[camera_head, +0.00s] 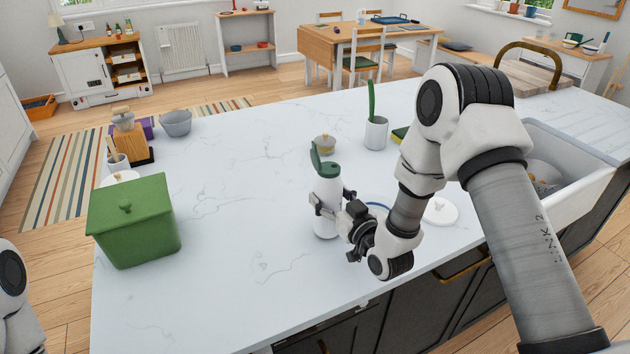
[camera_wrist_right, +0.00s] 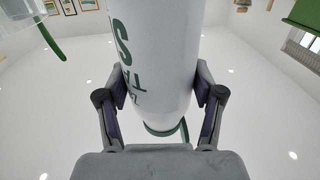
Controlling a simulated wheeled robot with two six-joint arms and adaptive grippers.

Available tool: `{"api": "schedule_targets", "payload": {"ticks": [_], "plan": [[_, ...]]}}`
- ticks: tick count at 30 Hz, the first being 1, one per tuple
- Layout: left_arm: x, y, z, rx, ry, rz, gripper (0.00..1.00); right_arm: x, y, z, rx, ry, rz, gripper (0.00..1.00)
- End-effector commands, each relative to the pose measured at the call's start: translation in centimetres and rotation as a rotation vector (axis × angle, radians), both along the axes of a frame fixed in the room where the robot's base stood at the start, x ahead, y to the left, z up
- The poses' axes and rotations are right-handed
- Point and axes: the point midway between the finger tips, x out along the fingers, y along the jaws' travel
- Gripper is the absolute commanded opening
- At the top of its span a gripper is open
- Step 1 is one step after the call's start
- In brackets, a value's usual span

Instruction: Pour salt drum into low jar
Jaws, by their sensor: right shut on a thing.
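The salt drum (camera_head: 328,190) is a white cylinder with green lettering and a green top, its flap raised. It stands about upright over the white counter; I cannot tell whether its base touches. My right gripper (camera_head: 333,203) is shut around its side. In the right wrist view the drum (camera_wrist_right: 160,60) sits between the two fingers (camera_wrist_right: 162,90). A round blue-rimmed thing (camera_head: 378,206) is mostly hidden behind my right gripper; it may be the low jar, but I cannot tell. A white knobbed lid (camera_head: 440,210) lies to its right. My left gripper is out of view.
A white cup (camera_head: 376,134) with a green utensil stands farther back. A green lidded box (camera_head: 134,221) is at the left, a grey bowl (camera_head: 175,123) beyond. A sink (camera_head: 575,145) is at right. The counter's left-middle is clear.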

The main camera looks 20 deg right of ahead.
Motion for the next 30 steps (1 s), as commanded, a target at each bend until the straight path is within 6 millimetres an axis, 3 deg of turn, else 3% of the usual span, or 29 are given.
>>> {"api": "schedule_targets", "payload": {"ticks": [5,9,11,20,24,30], "plan": [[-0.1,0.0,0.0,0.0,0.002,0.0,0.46,0.0,-0.4,0.3,0.115,-0.005,-0.001,0.06],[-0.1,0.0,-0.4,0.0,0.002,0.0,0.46,0.0,-1.3,0.2,0.362,-0.008,-0.005,0.06],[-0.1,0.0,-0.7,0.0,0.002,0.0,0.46,0.0,-2.2,-0.3,0.498,-0.009,-0.009,0.06],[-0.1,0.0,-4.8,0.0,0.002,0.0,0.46,-0.1,-1.9,-4.5,1.103,-0.017,-0.01,0.06],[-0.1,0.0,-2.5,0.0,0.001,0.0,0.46,0.0,-2.1,-2.1,1.384,-0.022,-0.011,0.06],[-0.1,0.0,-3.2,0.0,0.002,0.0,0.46,0.0,-2.1,-2.8,1.369,-0.021,-0.013,0.06]]}}
